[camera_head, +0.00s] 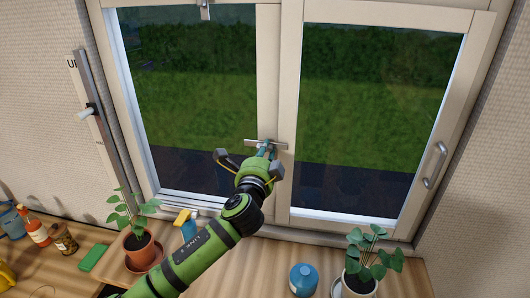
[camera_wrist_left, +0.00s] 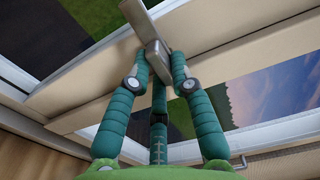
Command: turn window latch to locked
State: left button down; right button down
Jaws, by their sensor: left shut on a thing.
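The window latch (camera_head: 281,146) is a grey metal handle on the middle post between the two window panes. In the head view its bar lies roughly level across the post. My left gripper (camera_head: 266,152) reaches up to it from below and is shut on it, covering part of the handle. In the left wrist view the latch (camera_wrist_left: 133,12) runs down between the teal fingers of my left gripper (camera_wrist_left: 158,62), which close on it from both sides. My right gripper is not in view.
Potted plants (camera_head: 136,240) (camera_head: 360,281), a blue round bottle (camera_head: 303,279) and a spray bottle (camera_head: 186,224) stand on the wooden counter (camera_head: 255,272) below. A lever on a vertical track (camera_head: 86,113) is on the left wall. A pull handle (camera_head: 434,165) is on the right frame.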

pick_arm(q)
jog(key=c, duration=1.1)
grip_release()
jog(key=s+a, duration=0.2)
jog(key=s, duration=0.9)
jog(key=shift+s+a, duration=0.2)
jog(key=shift+s, duration=0.15)
